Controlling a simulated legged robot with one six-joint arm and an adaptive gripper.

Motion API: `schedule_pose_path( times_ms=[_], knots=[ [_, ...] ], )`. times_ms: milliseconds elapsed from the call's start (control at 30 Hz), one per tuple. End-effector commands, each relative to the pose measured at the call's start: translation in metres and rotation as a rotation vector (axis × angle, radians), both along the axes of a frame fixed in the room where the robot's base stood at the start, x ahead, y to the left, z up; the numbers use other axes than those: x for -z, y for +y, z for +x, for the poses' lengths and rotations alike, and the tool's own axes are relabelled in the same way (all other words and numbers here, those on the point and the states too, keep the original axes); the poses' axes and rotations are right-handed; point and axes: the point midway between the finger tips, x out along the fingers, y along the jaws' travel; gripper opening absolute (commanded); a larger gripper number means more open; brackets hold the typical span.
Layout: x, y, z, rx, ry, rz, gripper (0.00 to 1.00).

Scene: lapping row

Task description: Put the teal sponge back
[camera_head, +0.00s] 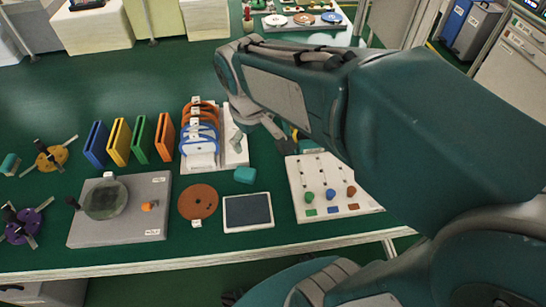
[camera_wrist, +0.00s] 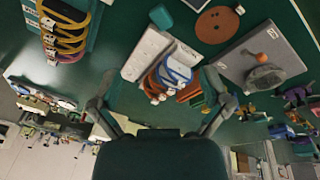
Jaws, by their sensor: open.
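The teal sponge (camera_head: 245,175) is a small block lying on the green table, between the white rack and the dark flat pad. It also shows near the top of the wrist view (camera_wrist: 160,17). My gripper (camera_wrist: 158,90) is open in the wrist view, its two fingers spread wide with nothing between them. It is apart from the sponge. In the head view, my arm hides much of the gripper, which is over the table right of the rack.
A rack (camera_head: 235,158) with orange and blue hoops stands behind the sponge. A white-rimmed dark pad (camera_head: 248,212), a brown disc (camera_head: 198,202) and a grey lapping plate (camera_head: 150,205) lie in front. A white pegged board (camera_head: 335,190) is at right. Coloured upright panels (camera_head: 119,142) stand left.

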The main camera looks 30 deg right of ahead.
Motion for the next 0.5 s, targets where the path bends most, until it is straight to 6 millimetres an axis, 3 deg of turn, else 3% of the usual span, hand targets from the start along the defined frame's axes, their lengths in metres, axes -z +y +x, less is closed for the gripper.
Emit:
schedule_pose_path(
  times_ms=[100,300,500],
  knots=[
    [-0.015,-0.001,-0.029,0.077,-0.093,0.045,0.97],
    [-0.027,-0.001,-0.071,0.199,-0.232,0.124,0.97],
    [-0.028,0.000,-0.093,0.268,-0.309,0.176,0.97]
  ],
)
